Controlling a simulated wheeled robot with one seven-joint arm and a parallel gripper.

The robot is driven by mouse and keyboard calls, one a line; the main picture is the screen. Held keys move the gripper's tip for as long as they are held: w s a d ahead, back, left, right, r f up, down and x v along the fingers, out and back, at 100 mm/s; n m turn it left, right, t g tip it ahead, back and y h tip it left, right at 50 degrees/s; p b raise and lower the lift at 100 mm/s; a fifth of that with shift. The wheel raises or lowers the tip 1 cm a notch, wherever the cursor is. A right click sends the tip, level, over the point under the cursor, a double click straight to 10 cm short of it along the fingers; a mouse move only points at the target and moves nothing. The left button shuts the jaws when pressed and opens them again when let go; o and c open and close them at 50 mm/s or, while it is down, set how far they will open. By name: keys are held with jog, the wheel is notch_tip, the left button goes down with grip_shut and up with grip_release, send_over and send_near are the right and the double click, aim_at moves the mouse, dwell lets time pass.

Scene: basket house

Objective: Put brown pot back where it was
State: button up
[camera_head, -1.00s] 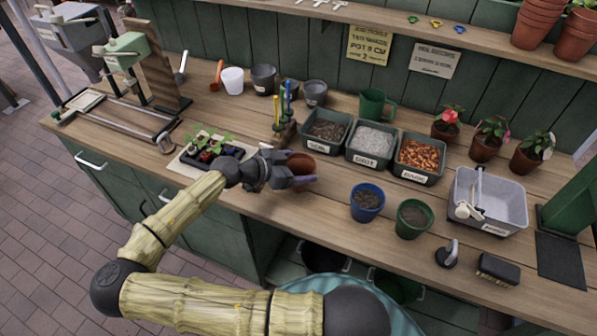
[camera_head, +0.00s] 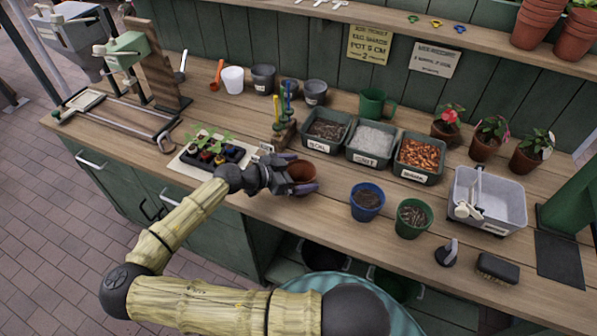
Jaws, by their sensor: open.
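The brown pot (camera_head: 302,170) is on the wooden bench top, left of the blue pot and in front of the soil bin. My gripper (camera_head: 303,180) is at the pot, with its purple-grey fingers spread open on either side of it. The near finger passes in front of the pot's lower part. The pot looks upright, with its opening showing, and its base is hidden by my gripper. I cannot tell whether the fingers touch it.
A seedling tray (camera_head: 212,152) lies to the left and a tool holder (camera_head: 285,132) stands just behind. Bins of soil (camera_head: 325,148), grit (camera_head: 368,160) and bark (camera_head: 416,177) stand behind right. A blue pot (camera_head: 382,206) and green pot (camera_head: 428,231) stand right; bench front between is clear.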

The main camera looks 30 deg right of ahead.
jog(key=shift+a+r, duration=0.1)
jog(key=shift+a, duration=0.3)
jog(key=b+v, duration=0.2)
jog(key=v, duration=0.9)
